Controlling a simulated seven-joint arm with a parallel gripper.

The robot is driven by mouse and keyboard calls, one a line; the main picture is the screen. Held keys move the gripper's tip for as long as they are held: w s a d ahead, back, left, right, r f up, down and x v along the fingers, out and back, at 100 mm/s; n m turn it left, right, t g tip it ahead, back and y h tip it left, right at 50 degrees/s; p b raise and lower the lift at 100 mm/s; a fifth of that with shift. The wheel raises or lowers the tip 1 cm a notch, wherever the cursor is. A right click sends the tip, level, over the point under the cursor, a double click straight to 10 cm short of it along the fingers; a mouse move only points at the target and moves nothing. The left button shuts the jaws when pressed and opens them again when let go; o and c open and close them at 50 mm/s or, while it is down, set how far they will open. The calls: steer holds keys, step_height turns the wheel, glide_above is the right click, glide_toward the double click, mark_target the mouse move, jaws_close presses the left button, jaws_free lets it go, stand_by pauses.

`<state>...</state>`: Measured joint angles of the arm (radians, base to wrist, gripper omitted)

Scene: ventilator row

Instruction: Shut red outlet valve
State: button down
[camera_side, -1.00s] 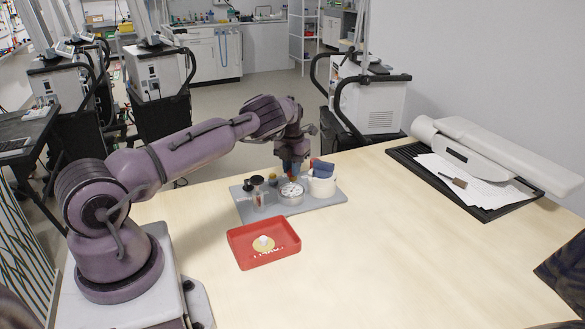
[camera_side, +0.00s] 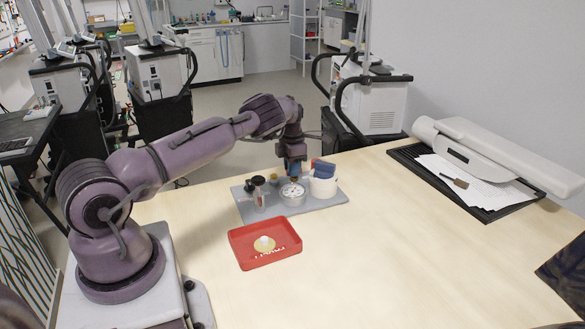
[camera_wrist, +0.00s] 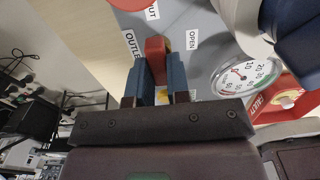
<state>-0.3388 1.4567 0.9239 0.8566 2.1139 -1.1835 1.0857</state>
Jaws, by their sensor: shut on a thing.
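In the wrist view the red outlet valve's handle (camera_wrist: 155,48) stands between the two blue fingers of my gripper (camera_wrist: 160,74), which are shut on it. A label reading "OUTLE…" lies to its left, a label "OPEN" to its right, and a partly cropped label ending in "UT" above it. The valve's base is mostly hidden by the fingers. In the side view my gripper (camera_side: 293,172) points down at the back of the grey board (camera_side: 317,204), behind the gauge; the red handle cannot be made out there.
A black-topped clear bottle (camera_side: 259,192) stands to the left. A red tray (camera_side: 288,249) lies in front.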

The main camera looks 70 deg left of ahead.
steer(key=shift+r, duration=0.1)
stand_by(0.4)
steer(key=c, duration=1.1)
jaws_free()
step_height(320, 180, up, 13)
steer(key=shift+f, duration=0.1)
